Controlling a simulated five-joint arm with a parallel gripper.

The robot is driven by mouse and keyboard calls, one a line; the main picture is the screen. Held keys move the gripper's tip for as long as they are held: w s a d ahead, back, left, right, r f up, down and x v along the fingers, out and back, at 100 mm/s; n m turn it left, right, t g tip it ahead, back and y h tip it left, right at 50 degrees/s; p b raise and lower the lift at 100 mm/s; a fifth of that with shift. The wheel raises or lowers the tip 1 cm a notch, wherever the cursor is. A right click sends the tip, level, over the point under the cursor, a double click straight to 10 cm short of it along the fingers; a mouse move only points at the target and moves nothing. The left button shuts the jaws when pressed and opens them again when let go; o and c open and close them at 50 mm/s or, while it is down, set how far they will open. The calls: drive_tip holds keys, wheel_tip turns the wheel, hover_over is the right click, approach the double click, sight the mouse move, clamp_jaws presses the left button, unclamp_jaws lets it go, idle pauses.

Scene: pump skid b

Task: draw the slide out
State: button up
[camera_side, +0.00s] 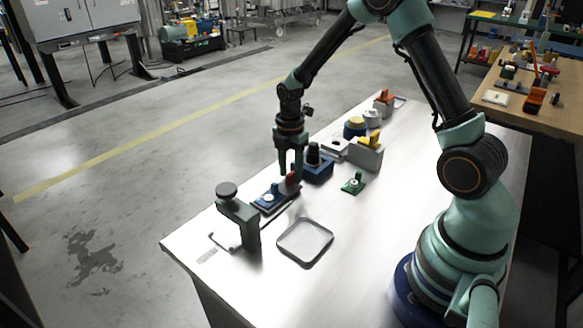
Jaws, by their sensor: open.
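A low dark slide unit (284,191) with a blue plate lies on the white bench, left of centre. A small red knob (292,178) stands at its right end and a blue upright piece (275,189) nearer its left end. Which part moves I cannot tell. My gripper (290,174) points straight down at the red knob, with its fingers open and close around or beside it. The fingers partly hide the knob, and contact cannot be made out.
A grey post with a round knob (238,220) stands at left. A blue block with a black knob (316,166) is close right of my gripper. A green piece (353,183) and a grey block (366,153) lie farther right. A shallow tray (282,250) lies in front.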

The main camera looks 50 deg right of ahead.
drive_tip(key=shift+r, duration=2.75)
drive_tip(key=shift+r, duration=0.15)
drive_tip(key=s+a+r+m+t, duration=0.2)
drive_tip(key=s+a+r+m, duration=0.2)
drive_tip(key=s+r+m, duration=0.2)
drive_tip(key=s+a+r+m+t, duration=0.3)
drive_tip(key=s+r+m, duration=0.4)
drive_tip(key=r+m, duration=0.3)
drive_tip(key=shift+s+a+m+t, duration=0.3)
drive_tip(key=shift+a+m, duration=0.45)
drive_tip(key=shift+m, duration=0.25)
